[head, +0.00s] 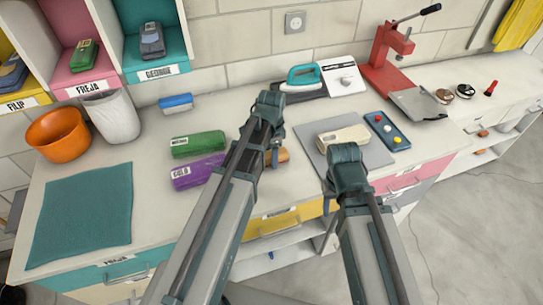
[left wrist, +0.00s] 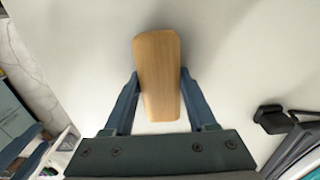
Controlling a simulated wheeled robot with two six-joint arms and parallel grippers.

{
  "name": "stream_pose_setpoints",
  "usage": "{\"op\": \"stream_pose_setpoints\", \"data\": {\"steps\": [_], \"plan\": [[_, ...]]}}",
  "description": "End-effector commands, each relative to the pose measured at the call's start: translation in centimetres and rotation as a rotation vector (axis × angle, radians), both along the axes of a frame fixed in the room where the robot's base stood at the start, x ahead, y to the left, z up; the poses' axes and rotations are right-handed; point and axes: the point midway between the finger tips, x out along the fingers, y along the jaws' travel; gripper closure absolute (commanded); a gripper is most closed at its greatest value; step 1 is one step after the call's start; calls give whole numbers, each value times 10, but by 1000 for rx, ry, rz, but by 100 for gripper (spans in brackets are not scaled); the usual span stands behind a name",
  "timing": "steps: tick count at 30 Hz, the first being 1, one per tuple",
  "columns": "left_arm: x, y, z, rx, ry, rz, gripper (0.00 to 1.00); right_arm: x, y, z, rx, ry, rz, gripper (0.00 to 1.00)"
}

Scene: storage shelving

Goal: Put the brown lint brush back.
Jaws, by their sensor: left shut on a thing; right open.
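The brown lint brush (left wrist: 158,75) is between the two fingers of my left gripper (left wrist: 159,76) in the left wrist view. It looks like a plain wooden block, and the fingers are shut on its sides. In the head view only a bit of the brush (head: 283,156) shows beside my left arm, above the worktop's front part. My left gripper (head: 274,152) is partly hidden there by its own arm. I cannot tell whether the brush touches the worktop. My right gripper (head: 345,160) is open over the front of the grey mat, its fingers mostly hidden.
Green (head: 198,144) and purple (head: 197,171) labelled blocks lie left of my left arm. A blue brush-like item (head: 176,103) lies behind them. A cream block (head: 343,138) and button tray (head: 387,131) are at right. Named cubbies (head: 157,72), an orange bowl (head: 58,134) and teal cloth (head: 80,213) are at left.

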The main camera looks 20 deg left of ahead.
Motion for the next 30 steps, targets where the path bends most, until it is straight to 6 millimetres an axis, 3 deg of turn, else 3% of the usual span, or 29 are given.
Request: {"op": "stream_pose_setpoints", "data": {"steps": [1,6,20,30], "plan": [[0,0,-2,0,0,0,41,0,0,-2,0,0,0,50],[0,0,-1,0,0,0,13,0,0,-1,0,0,0,50],[0,0,5,0,0,0,13,0,0,5,0,0,0,50],[0,0,43,0,0,0,13,0,0,43,0,0,0,50]]}}
